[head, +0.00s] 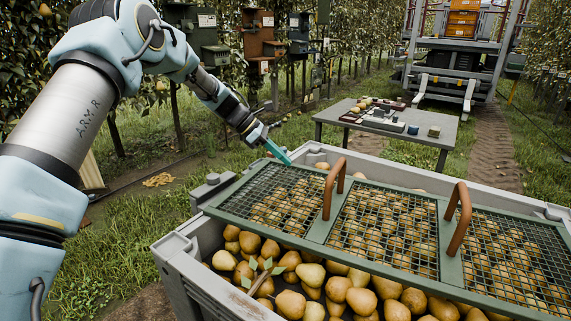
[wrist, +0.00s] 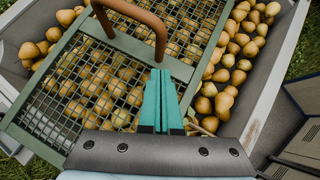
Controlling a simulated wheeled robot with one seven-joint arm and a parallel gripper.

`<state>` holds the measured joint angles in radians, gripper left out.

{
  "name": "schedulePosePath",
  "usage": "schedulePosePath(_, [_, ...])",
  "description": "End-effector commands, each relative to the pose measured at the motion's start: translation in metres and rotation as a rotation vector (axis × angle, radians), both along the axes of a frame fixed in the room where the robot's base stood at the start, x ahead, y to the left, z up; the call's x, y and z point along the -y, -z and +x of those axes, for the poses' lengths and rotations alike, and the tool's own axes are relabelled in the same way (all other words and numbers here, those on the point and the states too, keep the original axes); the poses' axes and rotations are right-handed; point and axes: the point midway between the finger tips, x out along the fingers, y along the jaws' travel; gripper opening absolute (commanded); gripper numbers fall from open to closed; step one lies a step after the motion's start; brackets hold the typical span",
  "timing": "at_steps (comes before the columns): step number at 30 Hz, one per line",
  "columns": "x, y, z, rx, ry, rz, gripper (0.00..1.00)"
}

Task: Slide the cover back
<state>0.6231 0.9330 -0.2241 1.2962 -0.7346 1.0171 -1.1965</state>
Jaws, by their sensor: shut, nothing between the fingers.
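The cover is a green frame with dark wire mesh panels (head: 385,222); it lies across a grey bin (head: 190,275) full of pears. It has two brown arched handles, a left one (head: 327,190) and a right one (head: 459,215). My gripper (head: 287,160) has teal fingers and is shut and empty, at the cover's far left edge in the head view. In the wrist view my gripper (wrist: 162,75) appears over the cover (wrist: 95,125), close to one foot of a handle (wrist: 161,38). Whether the fingertips touch the cover is unclear.
Pears (head: 338,290) lie uncovered along the near side of the bin. A twig with leaves (head: 262,273) lies on them. A grey table (head: 385,127) with small items stands behind, and boxes on posts (head: 258,35) at the back left. A wheeled platform (head: 459,65) stands at the back right.

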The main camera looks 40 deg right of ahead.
Motion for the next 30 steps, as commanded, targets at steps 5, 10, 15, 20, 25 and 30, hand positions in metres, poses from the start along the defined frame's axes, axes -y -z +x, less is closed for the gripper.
schedulePosePath(5, [0.018,0.024,-0.017,-0.002,0.003,0.002,0.00])
schedulePosePath(10, [0.037,0.049,-0.033,-0.002,0.004,0.003,0.00])
schedulePosePath(15, [0.057,0.060,-0.049,0.002,0.004,0.000,0.00])
schedulePosePath(20, [0.071,0.061,-0.061,0.003,0.004,0.000,0.00])
schedulePosePath(25, [0.076,0.062,-0.066,0.002,0.002,0.001,0.00])
schedulePosePath(30, [0.077,0.062,-0.066,0.002,0.001,0.001,0.00])
